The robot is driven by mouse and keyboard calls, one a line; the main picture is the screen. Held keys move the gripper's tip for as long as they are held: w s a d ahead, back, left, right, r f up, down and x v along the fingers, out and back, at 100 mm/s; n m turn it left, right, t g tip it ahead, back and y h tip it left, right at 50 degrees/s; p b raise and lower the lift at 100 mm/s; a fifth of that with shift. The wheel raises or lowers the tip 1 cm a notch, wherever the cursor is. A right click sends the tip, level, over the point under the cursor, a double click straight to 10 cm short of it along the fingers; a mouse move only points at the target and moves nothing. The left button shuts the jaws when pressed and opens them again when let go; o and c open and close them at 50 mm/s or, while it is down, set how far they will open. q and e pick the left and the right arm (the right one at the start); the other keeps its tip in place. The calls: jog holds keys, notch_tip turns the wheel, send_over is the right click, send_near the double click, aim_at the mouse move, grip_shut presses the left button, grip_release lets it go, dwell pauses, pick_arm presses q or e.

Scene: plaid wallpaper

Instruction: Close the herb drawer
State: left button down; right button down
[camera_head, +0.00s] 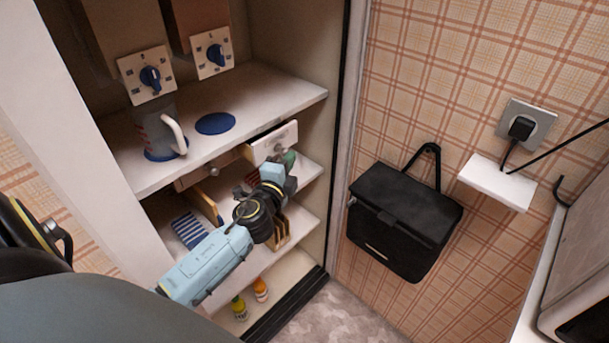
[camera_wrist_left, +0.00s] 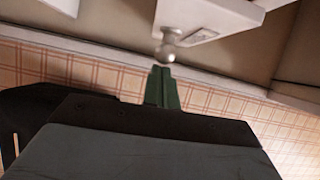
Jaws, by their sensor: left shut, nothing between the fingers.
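A small white drawer (camera_head: 272,144) under the upper shelf stands pulled out in the head view. It is the right one of two, and I take it as the herb drawer; no label is readable. Its front (camera_wrist_left: 205,14) and round knob (camera_wrist_left: 170,42) show at the top of the left wrist view. My left gripper (camera_head: 289,158) is just below the drawer front in the head view. Its green fingers (camera_wrist_left: 162,88) are together and empty, pointing toward the knob with a small apparent gap. My right gripper is not in view.
The left drawer's knob (camera_head: 213,171) shows beside my arm. A mug (camera_head: 158,135) stands on the upper shelf (camera_head: 255,95) under the dispensers. Lower shelves hold racks and small bottles (camera_head: 260,289). A black box (camera_head: 402,220) hangs on the right wall.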

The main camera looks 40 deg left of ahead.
pick_arm(q)
jog(key=shift+w+a, duration=0.2)
jog(key=shift+a, duration=1)
jog(key=shift+d, duration=0.1)
